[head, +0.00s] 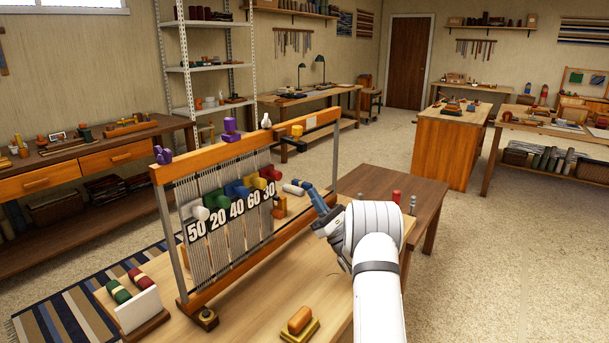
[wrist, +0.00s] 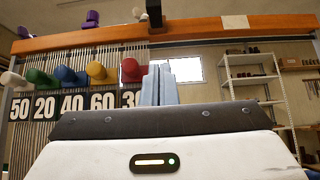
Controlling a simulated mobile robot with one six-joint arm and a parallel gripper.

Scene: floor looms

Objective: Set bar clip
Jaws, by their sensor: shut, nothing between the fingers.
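The wooden floor loom (head: 168,176) stands on the table, with its orange top bar also crossing the wrist view (wrist: 200,28). Purple clip-like pieces sit on the bar at its left end (head: 163,156) and middle (head: 231,126). A yellow block (head: 297,130) sits by a dark bracket (head: 290,142) near the right end; a dark piece overlaps the bar in the wrist view (wrist: 154,12). I cannot tell which piece is the bar clip. My gripper (head: 308,187) is shut and empty, right of the loom's threads and below the top bar. Its fingers also show in the wrist view (wrist: 160,84).
Coloured pegs, including a red one (head: 270,173), hang over number labels (head: 237,208) on the loom. A rack with red and green rolls (head: 118,290) and an orange-topped block (head: 299,320) stand on the table in front. A white cylinder (head: 293,189) lies near my fingers.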

